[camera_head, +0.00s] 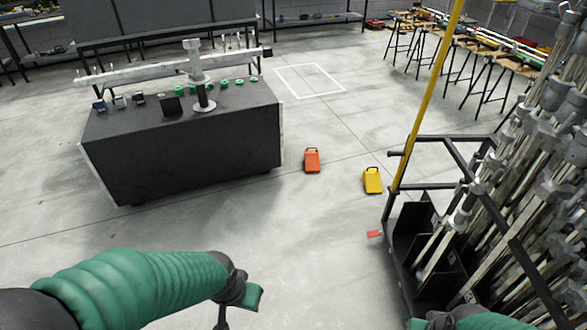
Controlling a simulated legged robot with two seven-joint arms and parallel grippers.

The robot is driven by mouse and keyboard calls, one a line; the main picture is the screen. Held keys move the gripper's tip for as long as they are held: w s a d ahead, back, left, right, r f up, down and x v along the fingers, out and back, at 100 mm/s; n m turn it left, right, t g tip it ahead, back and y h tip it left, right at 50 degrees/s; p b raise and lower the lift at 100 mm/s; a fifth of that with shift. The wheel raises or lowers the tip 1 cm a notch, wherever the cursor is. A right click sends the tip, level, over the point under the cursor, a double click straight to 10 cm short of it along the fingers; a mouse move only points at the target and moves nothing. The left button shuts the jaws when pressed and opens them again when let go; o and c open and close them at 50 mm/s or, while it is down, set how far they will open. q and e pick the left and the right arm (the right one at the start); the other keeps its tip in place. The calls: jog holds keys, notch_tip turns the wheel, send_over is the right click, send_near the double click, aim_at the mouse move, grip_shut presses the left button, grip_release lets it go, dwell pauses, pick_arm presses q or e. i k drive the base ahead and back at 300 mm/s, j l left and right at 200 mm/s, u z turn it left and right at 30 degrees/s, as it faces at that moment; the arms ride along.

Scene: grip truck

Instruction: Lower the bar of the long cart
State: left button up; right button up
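A cart (401,287) with a black metal frame stands at the right, packed with grey metal stands and poles. My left gripper (238,306) is low in the middle, over bare floor, well left of the cart and apart from the bar. Its fingers are partly cut off. My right gripper (425,322) is at the bottom edge by the cart's near end, mostly out of frame. I cannot tell whether it touches the cart.
A black box-shaped stand (185,150) with a white beam and small green parts stands at left. An orange case (312,160) and a yellow case (372,180) are on the floor between it and the cart. Trestle tables (490,50) line the back right.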

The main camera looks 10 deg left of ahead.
aim_at(457, 10)
jog(key=i+j+u, duration=0.15)
jog(key=i, duration=0.8)
jog(key=i+j+u, duration=0.15)
jog(key=i, duration=0.8)
jog(key=i+z, duration=0.45)
jog(key=i+j+z, duration=0.2)
jog(key=z, duration=0.2)
jog(key=i+j+z, duration=0.3)
jog(key=z, duration=0.15)
jog(key=i+j, duration=0.05)
jog(key=i, duration=0.05)
